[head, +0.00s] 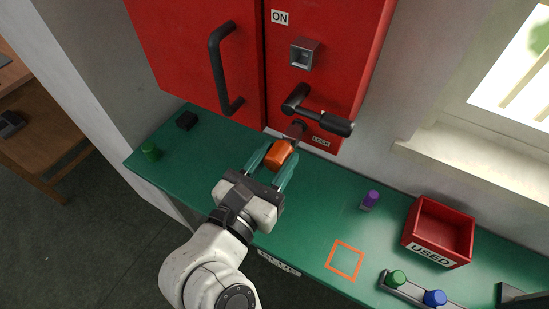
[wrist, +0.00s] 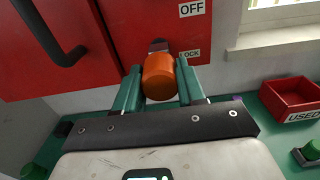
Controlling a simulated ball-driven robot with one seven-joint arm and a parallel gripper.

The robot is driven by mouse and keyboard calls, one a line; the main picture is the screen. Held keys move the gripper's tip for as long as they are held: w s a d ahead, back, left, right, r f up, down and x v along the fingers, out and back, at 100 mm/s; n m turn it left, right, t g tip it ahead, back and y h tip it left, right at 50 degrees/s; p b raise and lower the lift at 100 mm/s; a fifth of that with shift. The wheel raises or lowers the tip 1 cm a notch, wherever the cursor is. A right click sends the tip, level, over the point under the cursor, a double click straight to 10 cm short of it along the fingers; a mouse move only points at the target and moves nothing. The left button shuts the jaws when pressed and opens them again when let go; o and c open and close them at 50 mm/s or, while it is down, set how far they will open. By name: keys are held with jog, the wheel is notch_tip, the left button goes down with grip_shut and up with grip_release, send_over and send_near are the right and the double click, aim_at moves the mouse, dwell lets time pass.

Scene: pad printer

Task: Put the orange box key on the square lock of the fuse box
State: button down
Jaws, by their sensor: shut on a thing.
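The orange box key (head: 278,153) is held between the green fingers of my gripper (head: 280,160), above the green bench in front of the red fuse box (head: 325,55). In the wrist view the key (wrist: 158,77) fills the gap between the fingertips (wrist: 160,88). The square lock (head: 294,131) is a dark stub low on the fuse box, by the LOCK label. In the wrist view the lock (wrist: 158,45) shows just past the key's far end, partly hidden by it. I cannot tell whether key and lock touch.
A black lever handle (head: 322,117) juts out just above the lock, and a long door handle (head: 220,68) is to the left. On the green bench (head: 305,215) are a purple-topped piece (head: 370,200), a red USED bin (head: 438,232) and an orange square outline (head: 345,261).

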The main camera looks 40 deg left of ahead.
jog(key=shift+w+a, duration=0.1)
jog(key=shift+w, duration=0.45)
jog(key=c, duration=0.6)
grip_release()
jog(key=shift+s+p, duration=0.15)
jog(key=shift+p, duration=0.15)
jog(key=shift+p+v, duration=0.7)
jog(key=shift+v, duration=2.15)
